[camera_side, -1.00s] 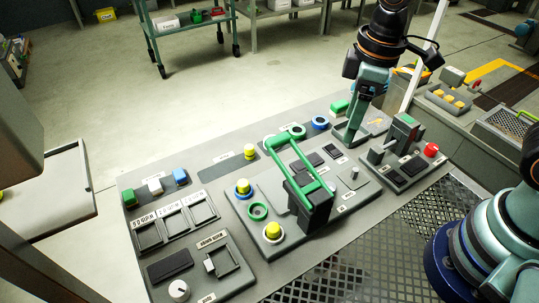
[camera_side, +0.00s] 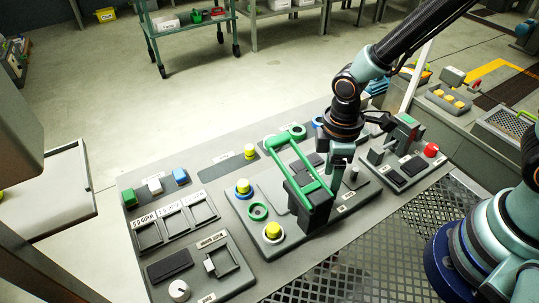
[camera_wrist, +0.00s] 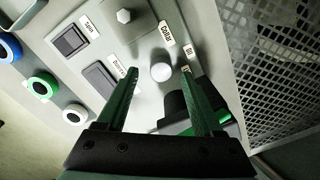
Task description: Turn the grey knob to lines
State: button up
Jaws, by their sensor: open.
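A round pale grey knob (camera_wrist: 161,72) lies between and beyond the fingertips of my gripper (camera_wrist: 160,76) in the wrist view, apart from both fingers. A label sits beside it, but I cannot read "lines" on it. A second small grey knob (camera_wrist: 124,16) with a faceted edge stands farther up in the wrist view; a small grey knob (camera_side: 353,174) also shows right of my gripper (camera_side: 336,187) in the side view. My gripper is open and empty, pointing down over the panel beside the green-handled lever. In the side view its fingers partly hide the panel there.
The black lever block (camera_side: 308,206) with green arms (camera_side: 290,160) stands just left of my gripper. A red button (camera_side: 431,150) and dark switches are to the right. Another white-grey knob (camera_side: 179,291) is at the near left. Yellow buttons (camera_side: 273,230) stand left.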

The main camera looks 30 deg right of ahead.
jog(key=shift+f, duration=0.95)
grip_shut()
jog(key=shift+w+m, duration=0.1)
jog(key=shift+m, duration=0.2)
jog(key=m, duration=0.9)
jog(key=shift+d, duration=0.1)
jog(key=shift+m, duration=1.1)
